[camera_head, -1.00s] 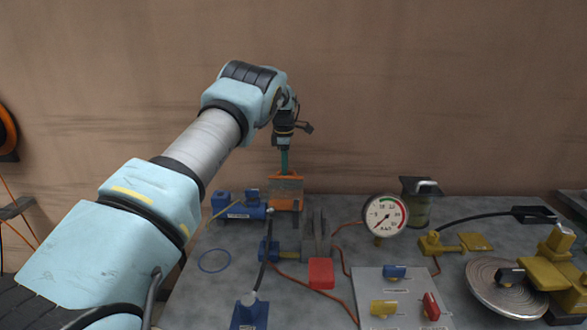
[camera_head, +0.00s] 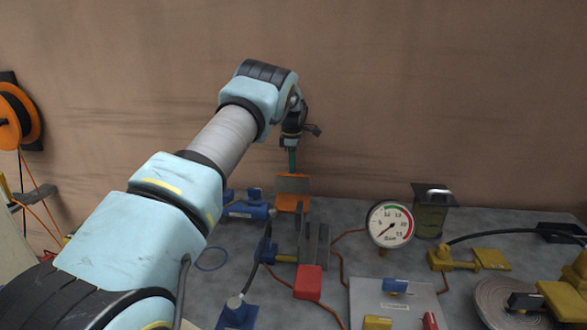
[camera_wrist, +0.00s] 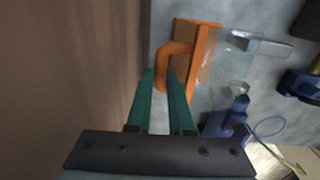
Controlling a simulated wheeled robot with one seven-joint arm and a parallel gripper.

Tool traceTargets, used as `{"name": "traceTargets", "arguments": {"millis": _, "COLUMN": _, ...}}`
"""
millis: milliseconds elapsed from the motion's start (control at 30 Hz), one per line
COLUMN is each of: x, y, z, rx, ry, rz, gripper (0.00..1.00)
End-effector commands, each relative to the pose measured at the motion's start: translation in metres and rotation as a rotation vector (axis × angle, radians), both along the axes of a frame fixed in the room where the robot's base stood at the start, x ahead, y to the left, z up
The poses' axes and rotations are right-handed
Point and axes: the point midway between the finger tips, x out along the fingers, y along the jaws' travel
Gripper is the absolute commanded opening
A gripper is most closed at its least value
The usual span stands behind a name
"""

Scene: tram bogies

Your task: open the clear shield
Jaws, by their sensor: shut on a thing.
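The clear shield is a see-through panel with an orange edge bar and an orange loop handle. In the head view the shield (camera_head: 293,184) is at the back left of the bench, above an orange part. In the wrist view the clear panel (camera_wrist: 228,82) extends right from the orange bar (camera_wrist: 197,60). The orange handle (camera_wrist: 168,62) curves out from the bar to the left. My gripper (camera_wrist: 161,73) has two teal fingers, shut on the handle. It reaches down from above in the head view (camera_head: 292,170). The exact finger contact is partly hidden.
A blue device (camera_head: 247,207) stands close left of the shield. Grey upright plates with a red block (camera_head: 308,282) stand in front. A pressure gauge (camera_head: 390,223) and a dark lidded jar (camera_head: 432,212) are to the right. The wall is close behind the bench.

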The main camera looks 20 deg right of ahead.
Motion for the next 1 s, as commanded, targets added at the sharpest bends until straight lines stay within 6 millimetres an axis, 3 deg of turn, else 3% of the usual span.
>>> {"name": "traceTargets", "arguments": {"millis": 33, "x": 0.004, "y": -0.002, "z": 0.007, "rx": -0.008, "ry": -0.015, "rz": 0.0, "gripper": 0.21}}
{"name": "traceTargets", "arguments": {"millis": 300, "x": 0.002, "y": -0.002, "z": 0.004, "rx": -0.005, "ry": -0.009, "rz": 0.0, "gripper": 0.5}}
{"name": "traceTargets", "arguments": {"millis": 667, "x": 0.001, "y": -0.001, "z": 0.011, "rx": -0.005, "ry": -0.008, "rz": 0.0, "gripper": 0.5}}
{"name": "traceTargets", "arguments": {"millis": 1000, "x": -0.002, "y": 0.001, "z": 0.073, "rx": -0.006, "ry": -0.009, "rz": 0.001, "gripper": 0.5}}
